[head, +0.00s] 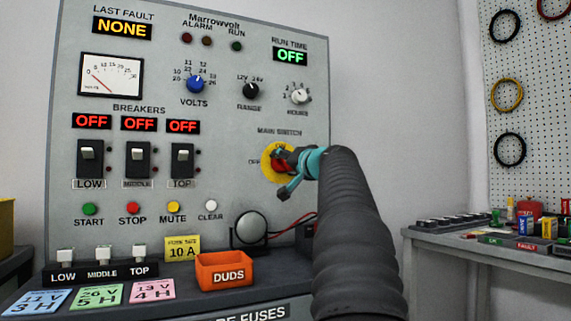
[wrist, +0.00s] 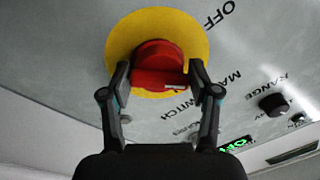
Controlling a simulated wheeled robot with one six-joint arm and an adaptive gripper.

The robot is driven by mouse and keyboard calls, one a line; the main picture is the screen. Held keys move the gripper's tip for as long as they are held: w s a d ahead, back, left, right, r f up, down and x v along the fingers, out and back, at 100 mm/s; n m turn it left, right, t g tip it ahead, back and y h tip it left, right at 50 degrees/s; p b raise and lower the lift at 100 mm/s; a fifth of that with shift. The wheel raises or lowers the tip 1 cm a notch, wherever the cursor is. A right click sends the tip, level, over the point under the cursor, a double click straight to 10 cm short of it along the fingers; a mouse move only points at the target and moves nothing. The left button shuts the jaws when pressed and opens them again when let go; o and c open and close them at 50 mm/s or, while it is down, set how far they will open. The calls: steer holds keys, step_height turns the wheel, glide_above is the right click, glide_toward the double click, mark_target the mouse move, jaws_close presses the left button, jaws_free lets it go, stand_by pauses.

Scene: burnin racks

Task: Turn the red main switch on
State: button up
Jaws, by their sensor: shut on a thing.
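The red main switch (wrist: 158,62) is a red knob on a round yellow plate (wrist: 195,38), set in the grey panel. In the head view the yellow plate (head: 267,168) shows at the panel's right side, below the words MAIN SWITCH, with OFF printed to its left. My gripper (wrist: 159,82) is shut on the red knob, one finger on each side of it. In the head view my gripper (head: 290,165) and arm hide much of the knob. A small pale mark shows on the knob in the wrist view; which way the switch points I cannot tell for sure.
The panel (head: 230,120) has a RUN TIME display (head: 290,56) reading OFF, and three breakers under red OFF displays. An orange DUDS bin (head: 225,271) and a round black-rimmed device (head: 250,230) stand below. A side bench (head: 440,250) with small parts is at right.

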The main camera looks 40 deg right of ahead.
steer(key=m+p, duration=0.1)
steer(key=m, duration=0.4)
steer(key=shift+f+m+h, duration=0.15)
steer(key=shift+m+h, duration=0.15)
steer(key=shift+w+f+m+p, duration=0.1)
steer(key=shift+m+p, duration=0.2)
steer(key=shift+m, duration=1)
steer(key=shift+f, duration=0.15)
steer(key=o, duration=1)
steer(key=shift+r, duration=0.2)
steer(key=shift+s, duration=0.2)
